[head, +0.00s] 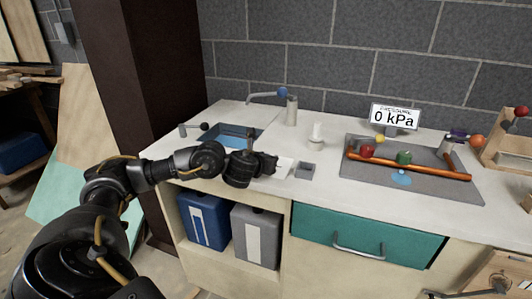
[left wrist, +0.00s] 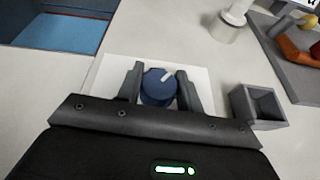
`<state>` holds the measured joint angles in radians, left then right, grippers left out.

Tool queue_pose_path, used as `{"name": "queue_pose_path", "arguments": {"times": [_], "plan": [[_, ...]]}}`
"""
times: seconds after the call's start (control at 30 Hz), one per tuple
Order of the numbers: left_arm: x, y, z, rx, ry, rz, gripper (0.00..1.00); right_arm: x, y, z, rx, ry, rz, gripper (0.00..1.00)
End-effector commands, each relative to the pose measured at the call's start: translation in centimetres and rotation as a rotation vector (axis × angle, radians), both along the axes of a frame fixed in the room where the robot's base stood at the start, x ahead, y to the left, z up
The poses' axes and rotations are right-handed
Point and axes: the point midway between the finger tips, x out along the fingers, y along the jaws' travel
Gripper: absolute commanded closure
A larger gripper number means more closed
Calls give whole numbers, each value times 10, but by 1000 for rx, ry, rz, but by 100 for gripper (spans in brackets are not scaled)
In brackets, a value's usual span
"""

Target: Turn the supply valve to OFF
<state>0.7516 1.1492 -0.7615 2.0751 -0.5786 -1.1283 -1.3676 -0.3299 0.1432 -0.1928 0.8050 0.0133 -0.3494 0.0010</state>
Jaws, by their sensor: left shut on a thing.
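A round blue knob (left wrist: 158,86) with a white pointer mark sits on a white plate (left wrist: 205,80) on the counter. The mark points up and to the right in the left wrist view. My left gripper (left wrist: 160,88) has one finger on each side of the knob and is shut on it. In the head view my left gripper (head: 270,163) is low over the counter near the front edge, and it hides the knob; part of the white plate (head: 284,168) shows beside it. No ON or OFF lettering is readable. My right gripper is in neither view.
A small grey open box (head: 305,170) stands right of the plate. A blue sink (head: 235,132) and tap (head: 291,110) lie behind. A grey tray (head: 445,190) holds an orange pipe (head: 420,172) with coloured fittings. A sign (head: 394,116) reads 0 kPa.

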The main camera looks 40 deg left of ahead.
Motion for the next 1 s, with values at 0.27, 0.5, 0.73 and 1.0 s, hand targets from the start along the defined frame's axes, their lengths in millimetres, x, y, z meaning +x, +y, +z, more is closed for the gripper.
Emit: {"name": "queue_pose_path", "arguments": {"times": [0.27, 0.5, 0.73, 1.0], "plan": [[1, -2, 5, -3, 1, 213, 87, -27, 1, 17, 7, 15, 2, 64], [1, 0, 5, -1, 1, 406, 87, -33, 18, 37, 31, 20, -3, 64], [1, 1, 4, 1, 1, 546, 87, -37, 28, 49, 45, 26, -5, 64], [0, 2, 2, 1, -1, 632, 87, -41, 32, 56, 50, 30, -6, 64]]}}
